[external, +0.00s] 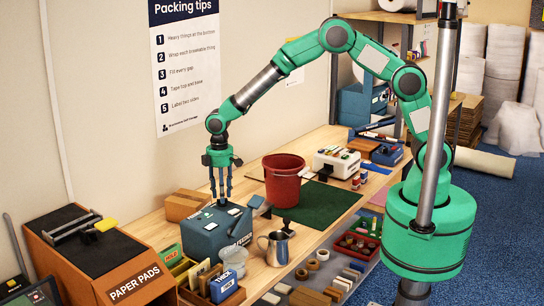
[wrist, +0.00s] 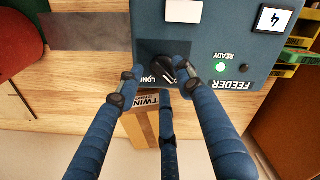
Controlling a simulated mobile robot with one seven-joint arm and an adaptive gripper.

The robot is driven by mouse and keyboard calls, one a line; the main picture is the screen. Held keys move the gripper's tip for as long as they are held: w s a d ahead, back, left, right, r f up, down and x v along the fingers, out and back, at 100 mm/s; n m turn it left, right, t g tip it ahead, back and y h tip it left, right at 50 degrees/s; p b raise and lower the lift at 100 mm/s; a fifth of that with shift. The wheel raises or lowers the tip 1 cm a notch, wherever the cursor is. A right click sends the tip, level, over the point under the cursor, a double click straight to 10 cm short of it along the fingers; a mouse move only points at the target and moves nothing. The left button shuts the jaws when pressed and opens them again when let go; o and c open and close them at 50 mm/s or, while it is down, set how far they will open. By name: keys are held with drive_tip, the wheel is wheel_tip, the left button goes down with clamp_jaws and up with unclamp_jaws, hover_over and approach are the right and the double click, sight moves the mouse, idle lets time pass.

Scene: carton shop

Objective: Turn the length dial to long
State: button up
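The feeder (external: 212,234) is a blue-grey box on the bench, left of the red bucket; it fills the top of the wrist view (wrist: 205,42), with its lettering upside down. Its black length dial (wrist: 160,66) sits near the box's edge, beside a partly covered "LONG" mark (wrist: 149,79). I cannot clearly read where the dial points. My gripper (external: 221,200) points down over the feeder. In the wrist view its three blue fingers (wrist: 160,80) are spread around the dial, the right fingertip close to it. Contact cannot be told. The dial is hidden in the external view.
A green lamp (wrist: 220,67) marked READY glows on the feeder. A cardboard box (external: 185,205) stands behind it. The red bucket (external: 283,182) is to its right, a metal jug (external: 277,247) in front. Paper pads (external: 90,255) stand at left. The green mat (external: 325,205) is partly clear.

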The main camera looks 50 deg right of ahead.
drive_tip(key=shift+f, duration=0.55)
drive_tip(key=shift+c, duration=0.2)
clamp_jaws()
